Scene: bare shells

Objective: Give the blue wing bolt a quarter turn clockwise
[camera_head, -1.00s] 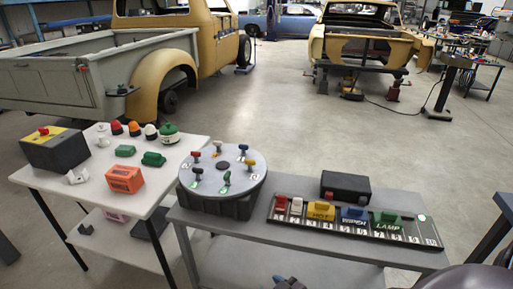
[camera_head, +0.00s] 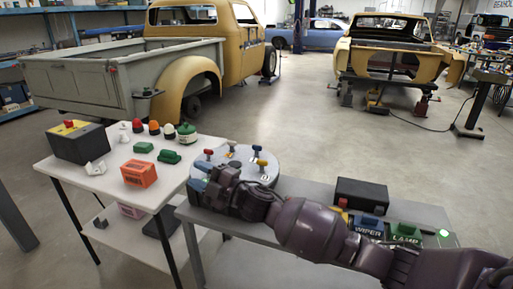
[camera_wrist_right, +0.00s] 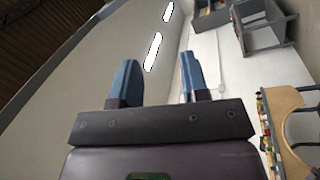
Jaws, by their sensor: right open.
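The blue wing bolt (camera_head: 257,148) stands upright at the back right of the round grey plate (camera_head: 268,178). My right arm hides the front of the plate and the bolts there. My left gripper is not in view.
A red bolt (camera_head: 208,153) and a yellow bolt (camera_head: 262,163) also stand on the plate. A black box (camera_head: 361,194) and coloured switches (camera_head: 370,225) are to the right, partly behind my arm. An orange box (camera_head: 139,174) sits on the left table (camera_head: 112,186).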

